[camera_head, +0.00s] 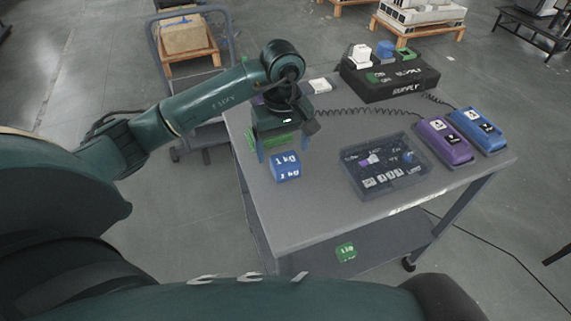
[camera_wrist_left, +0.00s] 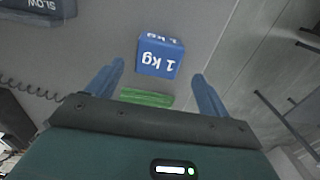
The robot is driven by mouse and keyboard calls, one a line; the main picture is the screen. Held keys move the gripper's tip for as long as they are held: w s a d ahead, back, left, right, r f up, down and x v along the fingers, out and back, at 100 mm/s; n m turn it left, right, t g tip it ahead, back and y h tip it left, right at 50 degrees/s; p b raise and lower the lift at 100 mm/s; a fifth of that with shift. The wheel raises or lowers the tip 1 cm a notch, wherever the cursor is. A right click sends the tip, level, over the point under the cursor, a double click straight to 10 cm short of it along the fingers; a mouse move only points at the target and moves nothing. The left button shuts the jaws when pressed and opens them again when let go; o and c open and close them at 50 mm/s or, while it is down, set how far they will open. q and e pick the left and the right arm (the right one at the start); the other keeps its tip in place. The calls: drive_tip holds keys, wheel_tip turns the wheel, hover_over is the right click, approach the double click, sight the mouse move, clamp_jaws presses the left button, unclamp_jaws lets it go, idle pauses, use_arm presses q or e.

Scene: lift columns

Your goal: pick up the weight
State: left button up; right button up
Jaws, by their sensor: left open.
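A blue weight (camera_head: 287,167) marked "1 kg" sits on the grey cart top near its left edge; it also shows in the left wrist view (camera_wrist_left: 160,56), just past the fingers. My left gripper (camera_head: 287,145) is open and empty, pointing down behind the blue weight. In the left wrist view its two blue fingers (camera_wrist_left: 158,72) are spread wider than the weight. A green block (camera_wrist_left: 147,98) lies between the fingers and the blue weight, partly hidden by the gripper in the head view. Another green weight (camera_head: 346,252) is on the lower shelf. My right gripper is not in view.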

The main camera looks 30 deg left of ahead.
sight(285, 159)
use_arm(q)
drive_tip(key=f, duration=0.5)
drive_tip(key=shift+s+d+f+p, duration=0.1)
drive_tip(key=shift+d+p, duration=0.25)
drive_tip(key=shift+p, duration=0.05)
clamp_jaws()
drive_tip(key=shift+r, duration=0.2)
idle(0.4)
